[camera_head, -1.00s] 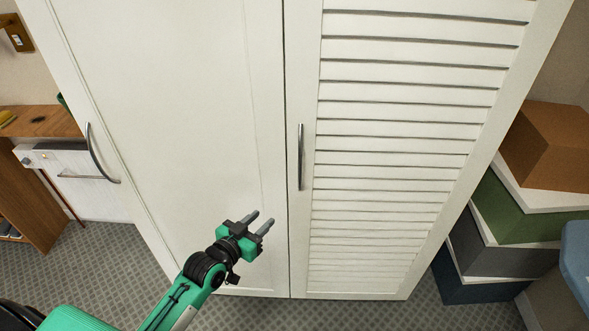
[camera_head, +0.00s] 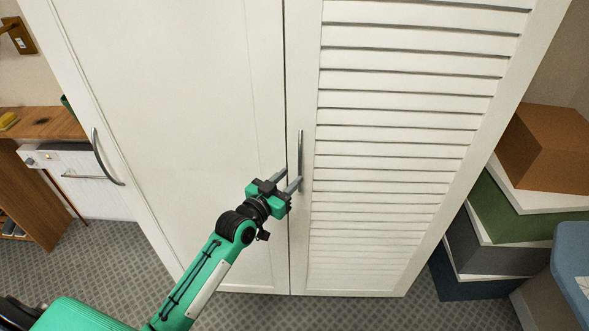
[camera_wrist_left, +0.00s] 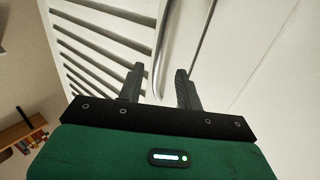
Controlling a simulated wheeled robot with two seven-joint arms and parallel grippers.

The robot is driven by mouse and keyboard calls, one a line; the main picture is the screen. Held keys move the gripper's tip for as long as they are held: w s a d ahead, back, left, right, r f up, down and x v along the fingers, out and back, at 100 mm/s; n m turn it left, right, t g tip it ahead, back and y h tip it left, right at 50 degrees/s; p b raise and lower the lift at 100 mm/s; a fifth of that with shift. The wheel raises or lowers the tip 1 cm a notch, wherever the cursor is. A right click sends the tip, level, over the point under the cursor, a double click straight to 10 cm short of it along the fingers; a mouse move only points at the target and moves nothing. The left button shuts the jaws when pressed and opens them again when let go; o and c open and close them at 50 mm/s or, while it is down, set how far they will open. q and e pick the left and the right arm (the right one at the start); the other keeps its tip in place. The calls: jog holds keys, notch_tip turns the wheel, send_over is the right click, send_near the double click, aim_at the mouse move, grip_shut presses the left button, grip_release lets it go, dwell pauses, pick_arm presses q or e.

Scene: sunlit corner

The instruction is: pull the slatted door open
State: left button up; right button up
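The slatted door (camera_head: 410,110) is white, upright and shut, flush with the plain door (camera_head: 180,120) to its left. Its slim metal handle (camera_head: 301,150) runs vertically near its left edge. My left gripper (camera_head: 291,176) is at the handle's lower end, with its fingers open. In the left wrist view the handle (camera_wrist_left: 163,40) runs down between the two spread fingers, and the slats (camera_wrist_left: 90,60) show to the left. I cannot tell whether a finger touches the handle. My right gripper is not in view.
The plain door has a curved handle (camera_head: 101,158). Stacked boxes (camera_head: 525,215) stand right of the wardrobe, with a blue object (camera_head: 574,260) in front of them. A wooden desk (camera_head: 45,122) is at the left. Patterned floor (camera_head: 110,270) lies clear in front.

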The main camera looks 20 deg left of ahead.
aim_at(295, 174)
pick_arm(q)
jog(key=x, duration=0.3)
jog(key=shift+w+p, duration=0.1)
jog(key=shift+p, duration=0.2)
grip_shut()
